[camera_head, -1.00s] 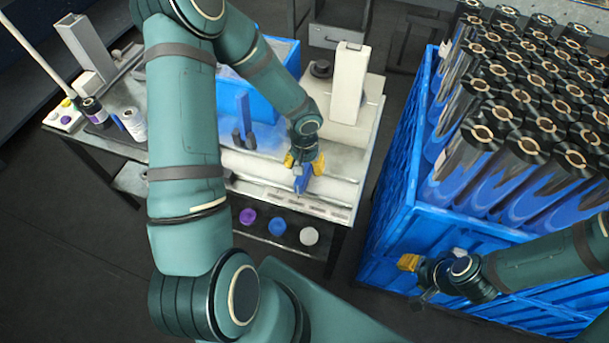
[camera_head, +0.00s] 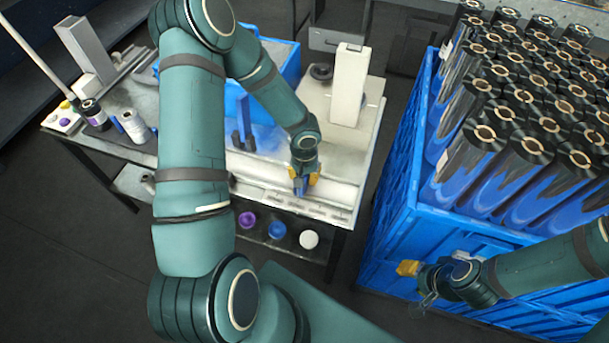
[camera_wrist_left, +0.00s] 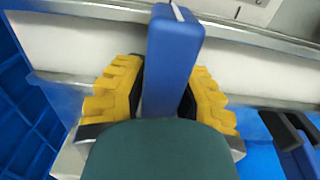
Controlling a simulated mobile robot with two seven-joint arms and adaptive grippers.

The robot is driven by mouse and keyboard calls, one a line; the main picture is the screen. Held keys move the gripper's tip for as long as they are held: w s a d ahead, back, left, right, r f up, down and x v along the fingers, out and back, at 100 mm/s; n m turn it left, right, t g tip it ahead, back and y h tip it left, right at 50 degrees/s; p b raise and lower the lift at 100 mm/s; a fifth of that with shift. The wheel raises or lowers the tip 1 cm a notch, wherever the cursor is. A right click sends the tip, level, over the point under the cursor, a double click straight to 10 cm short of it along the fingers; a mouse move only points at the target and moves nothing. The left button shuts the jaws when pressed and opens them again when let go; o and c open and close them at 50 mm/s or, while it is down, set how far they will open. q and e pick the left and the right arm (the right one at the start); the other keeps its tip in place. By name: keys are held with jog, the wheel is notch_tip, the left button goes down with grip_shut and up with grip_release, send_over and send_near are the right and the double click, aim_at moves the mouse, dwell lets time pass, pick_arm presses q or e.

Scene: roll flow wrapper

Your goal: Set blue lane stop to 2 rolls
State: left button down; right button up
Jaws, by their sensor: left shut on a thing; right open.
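The blue lane stop (camera_head: 299,187) is a blue block at the front lane of the machine's table. My left gripper (camera_head: 304,176) is shut on it. In the left wrist view the blue lane stop (camera_wrist_left: 175,50) stands between the yellow fingers of my left gripper (camera_wrist_left: 162,95), next to a pale lane with metal rails. The scale marks near it are too small to read. My right gripper (camera_head: 412,275) is open and empty, in front of the large blue crate.
The large blue crate (camera_head: 395,225) at right is full of dark-topped rolls (camera_head: 485,135). A white post (camera_head: 348,85) stands behind the lane. Purple (camera_head: 247,219), blue (camera_head: 277,229) and white (camera_head: 308,239) round pieces sit below the table edge. A blue bin (camera_head: 285,70) is at the back.

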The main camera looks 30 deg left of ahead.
pick_arm(q)
jog(key=shift+a, duration=0.1)
jog(key=a, duration=0.2)
jog(key=s+a, duration=0.1)
jog(key=a, duration=0.3)
jog(key=shift+s+a, duration=0.25)
jog(key=shift+s, duration=0.1)
jog(key=shift+f, duration=0.1)
jog(key=c, duration=0.7)
grip_release()
jog(key=shift+a, duration=0.15)
jog(key=shift+w+r, duration=0.1)
jog(key=shift+r, duration=0.25)
notch_tip(320, 180, up, 11)
jog(key=shift+r, duration=0.2)
